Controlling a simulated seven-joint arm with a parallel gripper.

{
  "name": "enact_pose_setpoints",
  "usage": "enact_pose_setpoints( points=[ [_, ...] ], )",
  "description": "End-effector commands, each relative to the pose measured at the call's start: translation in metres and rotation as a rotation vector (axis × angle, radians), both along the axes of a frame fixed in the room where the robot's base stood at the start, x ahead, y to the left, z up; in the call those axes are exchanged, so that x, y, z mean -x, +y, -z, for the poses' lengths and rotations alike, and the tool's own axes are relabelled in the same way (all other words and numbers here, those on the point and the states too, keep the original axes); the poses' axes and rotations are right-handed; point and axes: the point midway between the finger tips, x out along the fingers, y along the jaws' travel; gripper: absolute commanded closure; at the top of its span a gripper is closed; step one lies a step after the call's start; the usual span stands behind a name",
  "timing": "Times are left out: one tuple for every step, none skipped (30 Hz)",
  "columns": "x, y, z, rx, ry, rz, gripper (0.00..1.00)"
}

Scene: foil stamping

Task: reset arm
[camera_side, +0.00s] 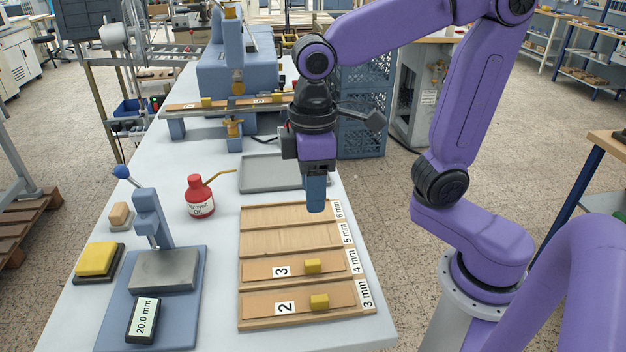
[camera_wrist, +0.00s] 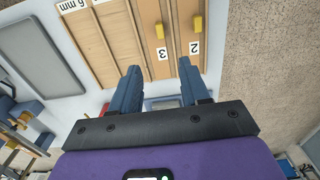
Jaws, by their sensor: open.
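My gripper (camera_side: 316,195) hangs pointing down above the far part of the wooden slotted board (camera_side: 245,262). In the wrist view my gripper (camera_wrist: 160,85) shows two blue fingers spread apart with nothing between them. The board has rows labelled 3 mm to 6 mm. A plate marked 3 (camera_side: 262,271) lies in the 4 mm row, and a plate marked 2 (camera_side: 262,305) lies in the 3 mm row. Each plate carries a yellow block. The 5 mm and 6 mm rows hold no plate.
A blue press stand (camera_side: 150,222) with a gauge reading 20.0 mm (camera_side: 143,318) stands front left. A red oil can (camera_side: 200,197), a yellow pad (camera_side: 97,258) and a grey tray (camera_side: 243,178) lie on the table. A blue machine (camera_side: 235,70) stands at the back.

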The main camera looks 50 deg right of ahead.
Motion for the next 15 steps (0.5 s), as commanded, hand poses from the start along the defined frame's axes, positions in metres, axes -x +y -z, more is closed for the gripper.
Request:
enact_pose_setpoints(
  points=[
    [-0.0004,0.0004,-0.0040,-0.002,-0.002,0.000,0.54],
    [-0.0003,0.0003,-0.0054,-0.001,-0.001,0.000,0.54],
    [0.0000,0.0000,-0.0068,-0.001,-0.001,0.000,0.54],
    [0.0001,-0.0001,-0.0075,0.000,0.000,0.000,0.54],
    [0.0001,-0.0002,-0.0079,0.000,0.000,0.000,0.54],
    [0.0001,-0.0002,-0.0083,0.000,0.000,0.000,0.54],
    [0.0001,-0.0002,-0.0083,0.000,0.000,0.000,0.54],
    [0.0001,-0.0002,-0.0083,0.000,0.000,0.000,0.54],
    [0.0001,-0.0001,-0.0082,0.000,0.000,0.000,0.54],
    [0.0001,-0.0001,-0.0082,0.000,0.000,0.000,0.54],
    [0.0002,-0.0002,-0.0080,0.000,0.000,-0.001,0.54],
    [0.0007,-0.0007,-0.0076,0.000,0.000,-0.002,0.54],
    [0.0015,-0.0013,-0.0070,0.000,0.000,-0.005,0.54],
    [0.0027,-0.0023,-0.0061,0.000,0.000,-0.009,0.54],
    [0.0048,-0.0041,-0.0045,-0.001,-0.001,-0.016,0.54]
  ],
)
